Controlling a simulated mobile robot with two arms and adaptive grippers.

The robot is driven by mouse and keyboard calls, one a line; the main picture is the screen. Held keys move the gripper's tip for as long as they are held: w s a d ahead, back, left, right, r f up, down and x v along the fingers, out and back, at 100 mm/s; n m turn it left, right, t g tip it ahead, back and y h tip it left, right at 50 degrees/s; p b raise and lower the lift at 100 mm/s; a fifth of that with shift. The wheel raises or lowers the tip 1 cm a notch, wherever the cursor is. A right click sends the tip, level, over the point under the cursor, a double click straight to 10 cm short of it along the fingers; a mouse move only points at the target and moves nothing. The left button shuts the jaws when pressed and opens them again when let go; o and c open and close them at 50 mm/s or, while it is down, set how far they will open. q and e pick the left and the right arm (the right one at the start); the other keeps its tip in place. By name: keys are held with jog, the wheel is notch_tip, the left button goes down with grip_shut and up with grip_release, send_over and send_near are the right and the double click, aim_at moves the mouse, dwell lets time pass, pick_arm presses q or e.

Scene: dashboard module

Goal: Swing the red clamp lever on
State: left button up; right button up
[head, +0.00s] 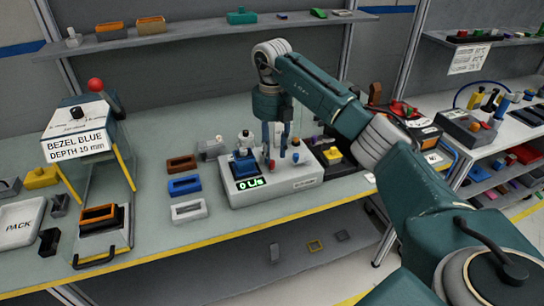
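My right gripper (274,147) points straight down over the white tester box (300,184), which has a green lit display reading 0 L/s. Its fingers are among the small posts on top of the box, and I cannot tell whether they touch anything or how wide they stand. A small red part (271,163) shows just under the fingertips; it may be the clamp lever's end, the rest being hidden by the gripper. A dark blue block (245,167) sits on the box's left part. My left gripper is not in view.
A bezel press (78,130) with a red-balled handle (96,85) stands at the left. A yellow and black item (340,158) is close on the right. The yellow bench edge (230,235) runs in front.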

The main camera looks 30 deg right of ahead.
aim_at(272, 161)
jog(key=shift+f+p, duration=0.3)
jog(key=shift+f, duration=1.55)
